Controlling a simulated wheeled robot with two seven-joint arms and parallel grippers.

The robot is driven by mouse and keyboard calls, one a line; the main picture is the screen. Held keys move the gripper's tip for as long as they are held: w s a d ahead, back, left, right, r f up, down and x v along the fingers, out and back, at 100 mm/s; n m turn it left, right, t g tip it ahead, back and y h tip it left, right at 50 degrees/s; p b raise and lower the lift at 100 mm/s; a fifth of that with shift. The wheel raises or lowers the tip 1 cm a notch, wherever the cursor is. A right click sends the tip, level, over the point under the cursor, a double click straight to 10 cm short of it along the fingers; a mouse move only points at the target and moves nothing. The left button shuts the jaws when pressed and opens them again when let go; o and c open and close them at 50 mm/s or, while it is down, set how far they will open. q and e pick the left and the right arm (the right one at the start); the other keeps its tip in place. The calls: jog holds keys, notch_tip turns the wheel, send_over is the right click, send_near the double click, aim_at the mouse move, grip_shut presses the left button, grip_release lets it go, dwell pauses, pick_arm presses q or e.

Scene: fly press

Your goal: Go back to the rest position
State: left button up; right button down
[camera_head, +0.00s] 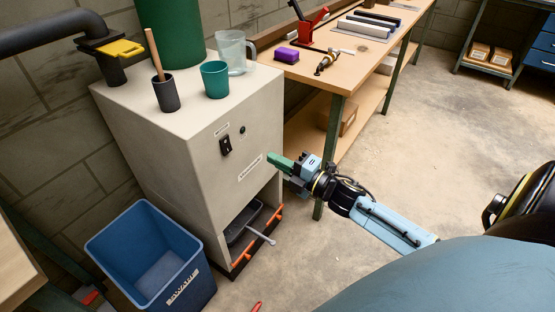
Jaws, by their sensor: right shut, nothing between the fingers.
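My right gripper (280,163) is shut and empty, with green fingers pointing left. Its arm comes in from the right. In the picture the fingertips lie over the right edge of the front of a pale grey cabinet (190,165). I cannot tell whether they touch it. My left gripper is not in view.
A dark cup with a wooden stick (166,95), a teal cup (214,80) and a clear jug (232,52) stand on the cabinet. A blue bin (185,287) stands at lower left. A workbench (350,68) holds tools behind my gripper. Floor (430,140) at right is clear.

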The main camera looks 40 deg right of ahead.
dwell(0.4)
